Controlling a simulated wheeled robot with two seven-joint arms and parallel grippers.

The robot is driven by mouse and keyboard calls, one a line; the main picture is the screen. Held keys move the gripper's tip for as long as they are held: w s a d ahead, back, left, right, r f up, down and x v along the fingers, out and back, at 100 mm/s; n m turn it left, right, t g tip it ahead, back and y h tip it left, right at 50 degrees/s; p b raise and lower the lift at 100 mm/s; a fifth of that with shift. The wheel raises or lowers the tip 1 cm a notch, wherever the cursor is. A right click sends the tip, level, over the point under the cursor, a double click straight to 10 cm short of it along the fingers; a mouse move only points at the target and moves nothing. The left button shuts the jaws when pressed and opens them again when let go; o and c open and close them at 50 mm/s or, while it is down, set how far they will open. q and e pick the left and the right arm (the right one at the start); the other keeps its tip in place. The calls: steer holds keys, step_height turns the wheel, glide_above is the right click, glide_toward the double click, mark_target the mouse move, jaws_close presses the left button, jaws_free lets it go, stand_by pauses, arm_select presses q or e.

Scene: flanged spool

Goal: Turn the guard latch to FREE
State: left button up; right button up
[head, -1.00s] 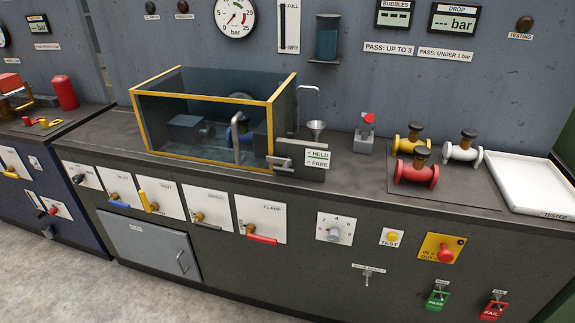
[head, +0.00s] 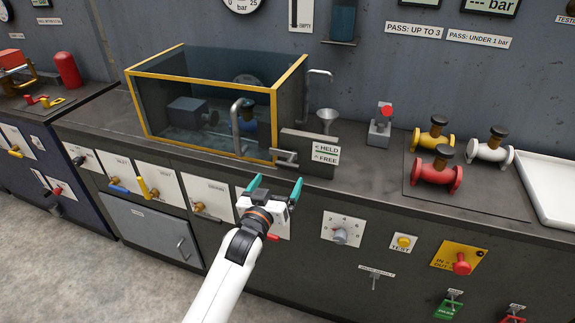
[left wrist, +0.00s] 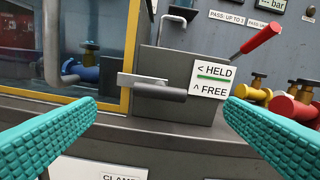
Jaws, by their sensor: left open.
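The guard latch (head: 286,156) is a small grey lever on a dark block (head: 309,150) at the right front corner of the yellow-framed glass guard. In the left wrist view the latch (left wrist: 155,88) lies about level, its flat bar reaching left over the yellow frame and its round grip sticking out. The label (head: 326,156) beside it reads HELD with a left arrow and FREE with an up arrow; it also shows in the left wrist view (left wrist: 212,78). My left gripper (head: 275,186) is open and empty, in front of and below the latch, apart from it. My right gripper is out of view.
The glass guard tank (head: 205,100) stands left of the latch. A red-handled lever (left wrist: 258,40) rises behind the label. Valve panels line the bench front below.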

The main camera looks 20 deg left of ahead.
mark_target(287, 164)
arm_select(q)
steer(key=w, duration=0.8)
steer(key=shift+d+f, duration=0.1)
steer(key=shift+d, duration=0.05)
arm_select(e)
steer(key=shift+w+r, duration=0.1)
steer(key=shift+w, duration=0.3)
arm_select(q)
steer(key=shift+c, duration=0.2)
steer(key=c, duration=1.3)
